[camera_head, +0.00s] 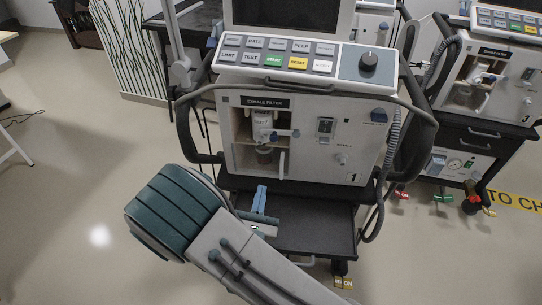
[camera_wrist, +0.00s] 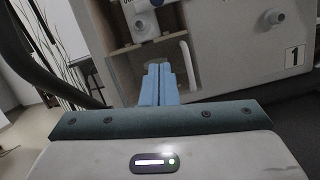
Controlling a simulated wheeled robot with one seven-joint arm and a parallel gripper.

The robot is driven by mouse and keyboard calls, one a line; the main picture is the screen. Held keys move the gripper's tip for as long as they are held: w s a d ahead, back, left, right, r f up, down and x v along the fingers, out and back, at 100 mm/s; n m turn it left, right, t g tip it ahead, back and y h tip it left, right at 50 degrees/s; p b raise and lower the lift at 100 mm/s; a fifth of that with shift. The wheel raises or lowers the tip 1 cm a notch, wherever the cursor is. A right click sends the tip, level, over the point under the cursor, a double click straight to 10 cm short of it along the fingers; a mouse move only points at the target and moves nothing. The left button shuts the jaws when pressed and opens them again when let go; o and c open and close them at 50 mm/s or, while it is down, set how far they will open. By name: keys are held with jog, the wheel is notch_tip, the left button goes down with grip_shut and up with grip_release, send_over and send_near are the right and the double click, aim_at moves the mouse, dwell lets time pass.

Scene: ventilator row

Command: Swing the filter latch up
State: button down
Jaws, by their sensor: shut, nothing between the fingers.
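The ventilator marked 1 (camera_head: 352,150) has an open recess labelled EXHALE FILTER. Inside it is a white filter (camera_head: 262,122) with a clear cup-like part below. A slim white lever (camera_head: 282,164), which looks like the filter latch, stands at the recess's lower right; it also shows in the wrist view (camera_wrist: 187,66), upright with a curved top. I cannot tell where its pivot is. My gripper (camera_head: 260,192) is in front of and below the recess. Its blue fingers (camera_wrist: 157,78) are shut and empty, left of the lever in the wrist view; contact is not clear.
A dark shelf (camera_head: 310,238) juts out below the ventilator, under my gripper. Hoses and side rails flank the machine. A second ventilator (camera_head: 490,80) stands at right.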

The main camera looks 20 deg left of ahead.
jog(key=shift+w, duration=0.15)
send_near(279, 134)
jog(key=w+a+f, duration=0.3)
jog(key=w+f, duration=0.1)
jog(key=shift+w+d+r, duration=0.1)
jog(key=shift+d+r, duration=0.1)
jog(key=shift+r, duration=0.45)
jog(key=shift+w+d+r, duration=0.1)
jog(key=shift+d+r, duration=0.05)
jog(key=shift+r, duration=0.45)
jog(key=shift+w+d+r, duration=0.15)
jog(key=shift+d+r, duration=0.05)
jog(key=shift+r, duration=0.45)
jog(key=shift+d, duration=0.1)
jog(key=shift+a, duration=0.2)
